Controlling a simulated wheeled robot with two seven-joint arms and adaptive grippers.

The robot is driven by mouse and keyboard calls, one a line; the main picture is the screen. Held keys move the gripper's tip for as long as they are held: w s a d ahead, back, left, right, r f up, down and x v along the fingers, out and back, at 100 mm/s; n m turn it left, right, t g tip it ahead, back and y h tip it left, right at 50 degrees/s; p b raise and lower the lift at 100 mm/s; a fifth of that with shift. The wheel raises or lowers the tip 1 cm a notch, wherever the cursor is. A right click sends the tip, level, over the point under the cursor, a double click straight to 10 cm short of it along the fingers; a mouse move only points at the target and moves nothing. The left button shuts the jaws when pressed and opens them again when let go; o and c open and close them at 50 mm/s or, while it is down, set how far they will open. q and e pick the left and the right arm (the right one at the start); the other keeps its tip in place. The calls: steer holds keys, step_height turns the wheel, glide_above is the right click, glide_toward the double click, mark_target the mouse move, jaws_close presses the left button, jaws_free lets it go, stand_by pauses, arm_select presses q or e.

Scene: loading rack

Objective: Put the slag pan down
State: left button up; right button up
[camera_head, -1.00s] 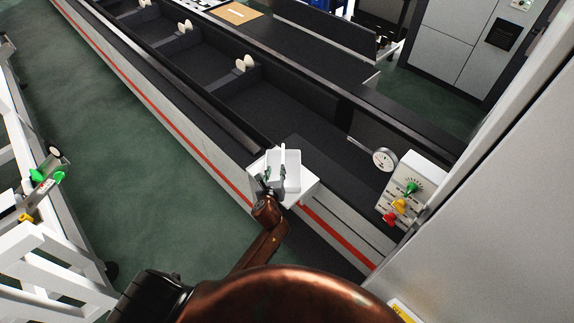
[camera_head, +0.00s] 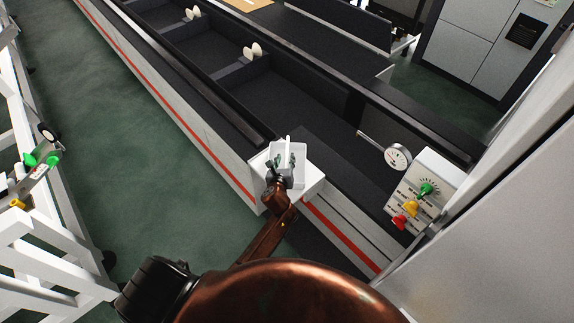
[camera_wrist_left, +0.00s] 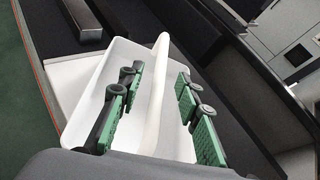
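The slag pan is a white, open tray with an upright fin along its middle. In the head view the pan (camera_head: 299,153) sits on a white shelf (camera_head: 313,180) at the side of the long dark bed. In the left wrist view the pan (camera_wrist_left: 88,100) and its fin (camera_wrist_left: 160,62) fill the middle. My left gripper (camera_head: 284,163) is down at the pan. Its green-padded fingers (camera_wrist_left: 155,82) stand on both sides of the fin, with visible gaps, so it is open. The pan floor behind the fingers is partly hidden. My right gripper is out of view.
A dial gauge (camera_head: 397,156) and a control box (camera_head: 424,190) with coloured knobs stand to the right. A large pale panel fills the right edge. A white frame (camera_head: 40,240) stands at the left. Green floor (camera_head: 150,180) lies clear between.

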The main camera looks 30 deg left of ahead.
arm_select(q)
steer(key=x, duration=0.4)
steer(key=shift+w+f, duration=0.15)
steer(key=shift+f, duration=0.1)
jaws_close()
steer(key=shift+r, duration=0.1)
stand_by(0.6)
